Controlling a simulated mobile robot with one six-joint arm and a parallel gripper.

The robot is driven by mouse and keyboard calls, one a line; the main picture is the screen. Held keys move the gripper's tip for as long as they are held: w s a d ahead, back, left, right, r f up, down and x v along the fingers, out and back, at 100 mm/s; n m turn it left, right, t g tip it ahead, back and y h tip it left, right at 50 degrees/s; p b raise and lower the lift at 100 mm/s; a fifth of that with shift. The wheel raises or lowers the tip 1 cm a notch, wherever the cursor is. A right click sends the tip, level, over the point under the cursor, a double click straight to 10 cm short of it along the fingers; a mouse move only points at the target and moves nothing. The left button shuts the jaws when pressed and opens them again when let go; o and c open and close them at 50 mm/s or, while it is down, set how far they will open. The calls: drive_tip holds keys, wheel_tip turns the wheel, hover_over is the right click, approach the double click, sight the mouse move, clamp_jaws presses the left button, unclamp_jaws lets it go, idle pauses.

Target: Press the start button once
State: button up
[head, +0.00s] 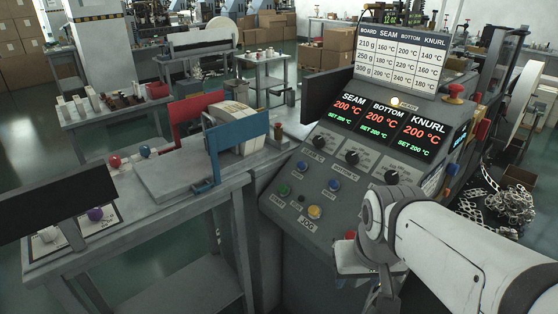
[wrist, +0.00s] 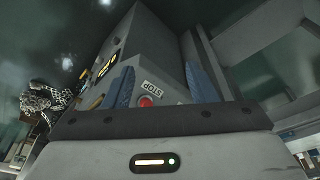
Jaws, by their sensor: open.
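The green button (head: 283,189), which I take to be the start button, sits at the lower left of the sloped grey control panel (head: 283,215); its label is too small to read. A yellow button (head: 315,212) marked JOG is to its right. My gripper (wrist: 161,85) is open, its two blue finger pads apart and nothing held. In the wrist view a red button (wrist: 146,102) shows between the pads beside an upside-down STOP label. The fingertips cannot be made out in the head view, where my arm fills the lower right. The green button is not recognisable in the wrist view.
Two blue buttons (head: 334,184), black knobs (head: 351,157) and lit displays (head: 384,127) are on the panel. A red mushroom button (head: 455,93) stands at its upper right. A bench with a blue bracket (head: 240,132) adjoins on the left. Metal scrap (head: 507,205) lies at right.

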clamp_jaws()
idle(0.3)
idle(1.1)
